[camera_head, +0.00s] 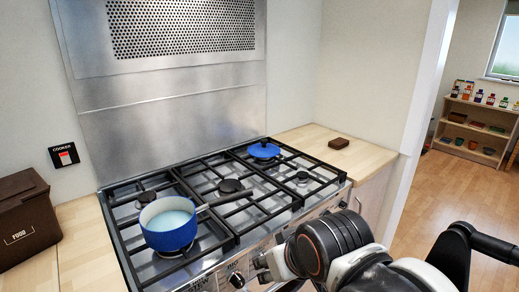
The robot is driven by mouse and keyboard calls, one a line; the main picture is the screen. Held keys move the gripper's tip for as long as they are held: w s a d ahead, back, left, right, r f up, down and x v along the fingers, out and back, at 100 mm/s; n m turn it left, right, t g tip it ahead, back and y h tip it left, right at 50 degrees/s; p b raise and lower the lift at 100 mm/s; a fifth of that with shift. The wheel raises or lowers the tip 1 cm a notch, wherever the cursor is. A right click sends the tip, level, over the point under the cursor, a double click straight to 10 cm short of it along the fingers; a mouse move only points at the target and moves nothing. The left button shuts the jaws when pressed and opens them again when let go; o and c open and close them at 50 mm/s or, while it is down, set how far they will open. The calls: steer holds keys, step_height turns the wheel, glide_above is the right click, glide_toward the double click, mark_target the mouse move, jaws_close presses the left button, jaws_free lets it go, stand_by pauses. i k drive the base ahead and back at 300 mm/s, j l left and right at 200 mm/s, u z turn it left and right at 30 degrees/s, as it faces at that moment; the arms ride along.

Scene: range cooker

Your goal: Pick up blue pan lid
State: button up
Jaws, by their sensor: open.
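The blue pan lid (264,150) is a small round blue disc with a darker knob on top. It lies on the black grate at the back right of the cooker. My gripper (262,270) shows only in part at the front edge of the cooker, lower middle of the view. Its fingers are small here and partly hidden by my own arm. It is apart from the lid, in front of it and lower in the picture. I see nothing held in it.
A blue pan (168,233) with pale contents stands on the front left burner, its dark handle (222,200) pointing right. The range cooker (228,212) has raised black grates. A dark brown FOOD box (26,220) stands left. A small brown block (339,143) lies on the right worktop (360,153).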

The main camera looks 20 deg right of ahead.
mark_target(264, 149)
steer(key=i+l+u, duration=0.1)
steer(key=l, duration=0.25)
steer(key=i+l, duration=0.25)
steer(key=l, duration=0.15)
steer(key=i+l+u, duration=0.15)
steer(key=l, duration=0.2)
steer(key=i+l, duration=0.2)
steer(key=l, duration=0.2)
steer(key=i+l+u, duration=0.15)
steer(key=l, duration=0.2)
steer(key=i+l, duration=0.1)
steer(key=l, duration=0.3)
steer(key=i+l+u, duration=0.15)
steer(key=l, duration=0.25)
